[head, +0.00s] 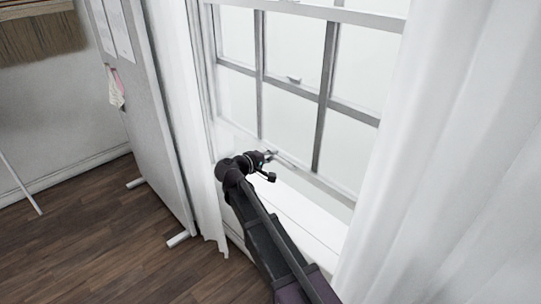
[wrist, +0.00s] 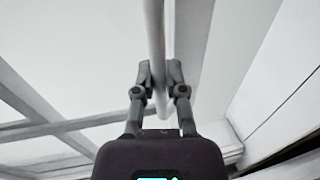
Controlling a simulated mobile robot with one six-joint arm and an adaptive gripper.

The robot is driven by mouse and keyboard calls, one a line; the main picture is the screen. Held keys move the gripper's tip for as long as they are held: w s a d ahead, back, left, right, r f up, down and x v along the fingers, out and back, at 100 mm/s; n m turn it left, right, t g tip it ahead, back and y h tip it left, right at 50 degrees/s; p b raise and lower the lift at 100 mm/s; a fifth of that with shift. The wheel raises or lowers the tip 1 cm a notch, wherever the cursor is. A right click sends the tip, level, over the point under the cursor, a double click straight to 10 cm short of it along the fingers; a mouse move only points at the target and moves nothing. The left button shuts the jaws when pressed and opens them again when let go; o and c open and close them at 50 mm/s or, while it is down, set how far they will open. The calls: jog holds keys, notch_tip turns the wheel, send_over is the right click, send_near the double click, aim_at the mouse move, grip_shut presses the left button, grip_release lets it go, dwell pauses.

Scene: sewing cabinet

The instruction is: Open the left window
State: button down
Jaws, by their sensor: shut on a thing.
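The window (head: 325,85) has a pale grey frame with several panes, and its lower sash's bottom rail (head: 328,190) runs just above the white sill. My gripper (head: 270,155) is at this rail, towards its left part. In the wrist view my gripper (wrist: 160,75) has its two dark fingers on either side of a thin pale bar (wrist: 155,35), shut on it. The bar runs alongside the wider grey rail (wrist: 193,50). My gripper and arm hide part of the rail and sill. I cannot tell how far the sash is raised, if at all.
White curtains hang on the left (head: 185,110) and right (head: 450,150) of the window. A grey board on feet (head: 145,100) stands left of the left curtain. The wooden floor (head: 90,235) at the lower left is clear. A small latch (head: 293,79) sits on the middle rail.

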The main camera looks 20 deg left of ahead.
jog(key=shift+d+r+p, duration=0.1)
jog(key=shift+r+p, duration=0.6)
jog(key=shift+r, duration=0.4)
jog(key=c, duration=0.7)
grip_release()
jog(key=shift+s, duration=0.15)
